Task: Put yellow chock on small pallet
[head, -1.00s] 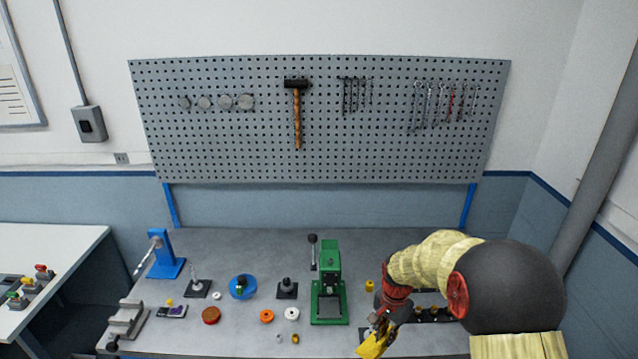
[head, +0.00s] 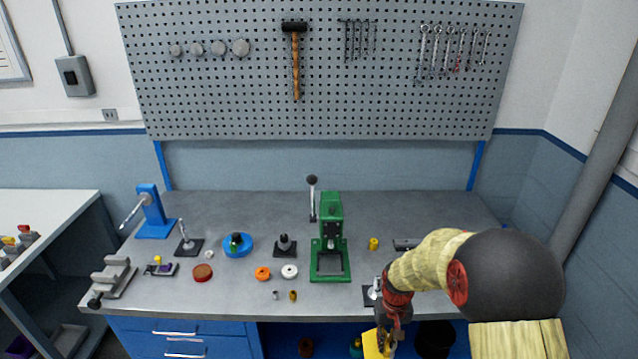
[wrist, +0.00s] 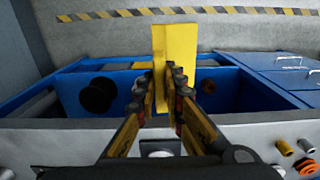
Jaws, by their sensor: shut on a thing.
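My gripper (head: 386,338) is shut on the yellow chock (head: 373,345), low in the head view, in front of the workbench's front edge. In the wrist view the chock (wrist: 178,48) stands out as a yellow wedge-like block beyond the fingertips, and my gripper (wrist: 163,95) has its fingers on both sides of it. The chock appears clear of the bench, over the blue cabinet side and the floor in that view. I cannot make out a small pallet in either view.
The workbench (head: 210,300) bears a green press (head: 331,240), a blue stand (head: 153,215) and several small parts. Blue drawers (head: 185,340) are below. The wrist view shows a dark round thing (wrist: 97,95) in the open shelf and floor with a striped line (wrist: 120,13).

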